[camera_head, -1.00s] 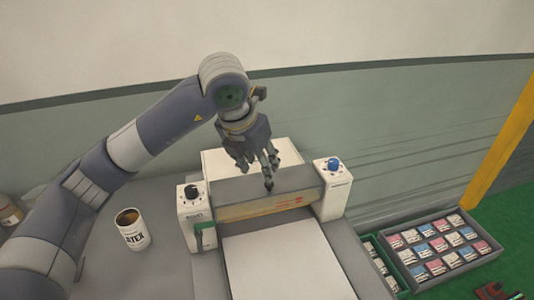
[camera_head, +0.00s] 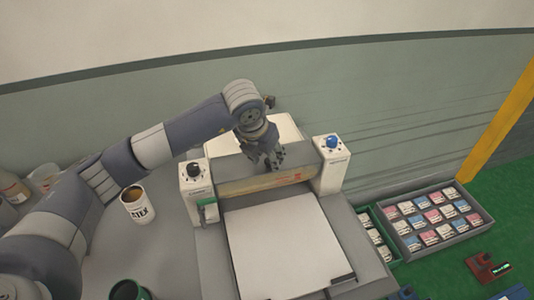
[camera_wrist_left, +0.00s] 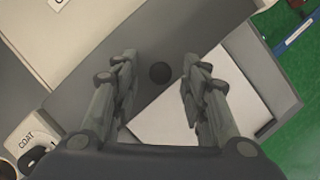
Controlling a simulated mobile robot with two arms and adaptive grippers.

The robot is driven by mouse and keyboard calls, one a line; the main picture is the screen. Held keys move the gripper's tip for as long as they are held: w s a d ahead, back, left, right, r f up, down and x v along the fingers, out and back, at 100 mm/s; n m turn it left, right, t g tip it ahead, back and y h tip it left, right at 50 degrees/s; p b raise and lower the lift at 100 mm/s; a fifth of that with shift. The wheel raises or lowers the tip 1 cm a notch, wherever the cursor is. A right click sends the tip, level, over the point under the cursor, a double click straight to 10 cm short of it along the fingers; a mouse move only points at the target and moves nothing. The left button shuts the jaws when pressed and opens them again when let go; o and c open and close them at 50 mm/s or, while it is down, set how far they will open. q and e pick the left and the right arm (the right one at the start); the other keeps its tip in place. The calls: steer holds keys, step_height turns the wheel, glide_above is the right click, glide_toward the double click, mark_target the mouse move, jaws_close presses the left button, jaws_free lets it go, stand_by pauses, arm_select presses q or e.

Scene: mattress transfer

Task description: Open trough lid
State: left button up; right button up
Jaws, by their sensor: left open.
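The trough lid (camera_head: 228,171) is a grey cover between the two white end posts of a coating machine. It lies flat and looks shut. My left gripper (camera_head: 272,164) is over the lid, pointing down. In the head view the gripper hides the knob. My right gripper is not in view.
The left post (camera_head: 198,192) has a black dial and a green handle; the right post (camera_head: 332,162) has a blue dial. A white sheet (camera_head: 280,245) lies in front. A latex can (camera_head: 138,205) stands left. A tray of small boxes (camera_head: 432,222) is at right.

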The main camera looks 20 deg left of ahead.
arm_select(q)
steer(key=shift+c, duration=0.2)
steer(key=c, duration=0.9)
jaws_close()
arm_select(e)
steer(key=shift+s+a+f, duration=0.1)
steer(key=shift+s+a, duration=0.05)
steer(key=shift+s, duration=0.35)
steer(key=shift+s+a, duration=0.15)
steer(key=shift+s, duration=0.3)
arm_select(q)
steer(key=shift+r, duration=0.1)
